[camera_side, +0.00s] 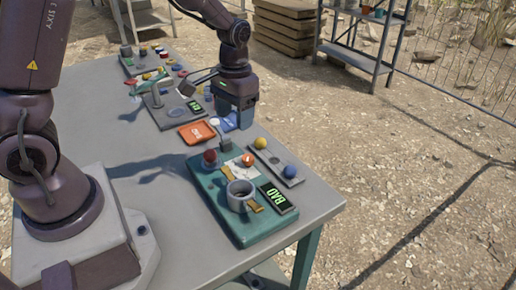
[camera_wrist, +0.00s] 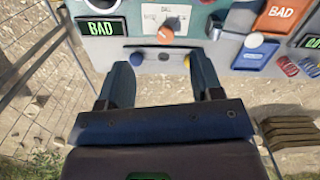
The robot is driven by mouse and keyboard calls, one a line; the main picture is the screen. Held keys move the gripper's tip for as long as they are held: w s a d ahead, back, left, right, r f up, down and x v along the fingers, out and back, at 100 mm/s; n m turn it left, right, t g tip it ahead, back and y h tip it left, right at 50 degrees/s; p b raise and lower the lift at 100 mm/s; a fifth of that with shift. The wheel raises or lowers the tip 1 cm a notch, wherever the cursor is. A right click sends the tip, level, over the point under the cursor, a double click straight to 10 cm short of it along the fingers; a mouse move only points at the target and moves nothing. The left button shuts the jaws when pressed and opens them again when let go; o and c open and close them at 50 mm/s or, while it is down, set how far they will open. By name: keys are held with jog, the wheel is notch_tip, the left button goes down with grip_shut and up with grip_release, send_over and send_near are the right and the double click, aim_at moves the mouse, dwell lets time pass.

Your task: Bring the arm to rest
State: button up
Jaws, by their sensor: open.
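My gripper (camera_side: 230,126) hangs over the table near its right edge, beside the orange plate (camera_side: 197,132) and the blue tray (camera_side: 222,124). In the wrist view my gripper (camera_wrist: 162,72) has its two fingers spread, with nothing held between them. Beyond the fingertips lies a grey strip with a blue ball (camera_wrist: 136,59) and a yellow ball (camera_wrist: 187,61). The strip's blue ball (camera_side: 290,172) and yellow ball (camera_side: 261,143) also show in the side view. How high the fingertips are above the table is hard to tell.
A teal station (camera_side: 250,229) with a grey cup (camera_side: 239,193), a red ball (camera_side: 210,156) and a green "BAD" display (camera_side: 278,197) stands at the table's near end. More stations and small coloured parts lie farther back. A metal shelf (camera_side: 352,52) and wooden boards (camera_side: 283,27) stand behind.

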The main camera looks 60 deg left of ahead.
jog(key=s+d+r+m+t, duration=0.1)
jog(key=s+d+r+t, duration=0.1)
jog(key=s+r, duration=0.6)
jog(key=s+d+r+m+t, duration=0.1)
jog(key=s+d+r+t, duration=0.2)
jog(key=s+r, duration=0.5)
jog(key=shift+r+t, duration=0.2)
jog(key=shift+t, duration=0.4)
